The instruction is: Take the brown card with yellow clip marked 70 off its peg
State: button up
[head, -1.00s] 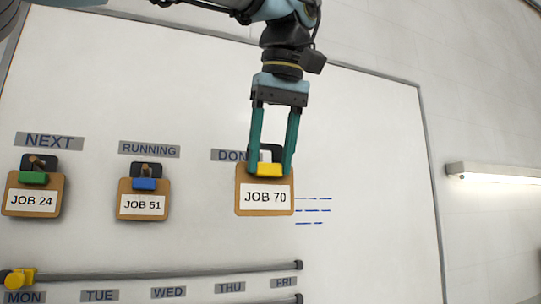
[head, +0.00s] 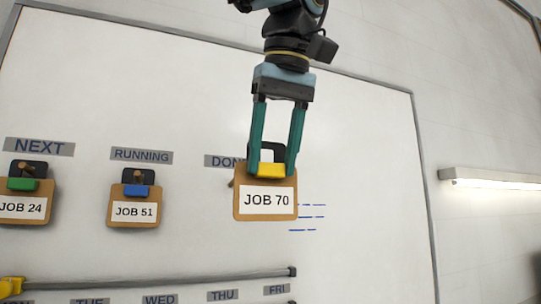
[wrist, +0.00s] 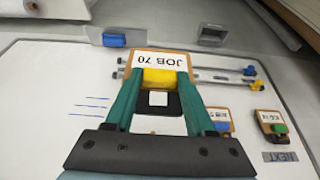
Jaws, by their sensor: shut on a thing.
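The brown JOB 70 card (head: 266,212) hangs upright from my gripper (head: 272,172), in front of the whiteboard under the partly covered DONE label (head: 222,161). My gripper is shut on its yellow clip (head: 271,171), one green finger on each side. A brown peg end (head: 231,183) shows just left of the card, outside the clip's dark loop (head: 267,150). The card looks apart from the peg and the board. In the wrist view the card (wrist: 140,61) and clip (wrist: 160,78) sit between my fingers.
The JOB 51 card (head: 134,212) with a blue clip and the JOB 24 card (head: 22,207) with a green clip hang at left. A grey rail (head: 160,278) runs below, above weekday labels.

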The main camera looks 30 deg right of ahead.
jog(key=shift+s, duration=0.35)
jog(key=s, duration=0.4)
jog(key=s+a, duration=0.1)
jog(key=s, duration=0.1)
jog(key=shift+p, duration=0.35)
jog(key=shift+d, duration=0.1)
dwell(0.4)
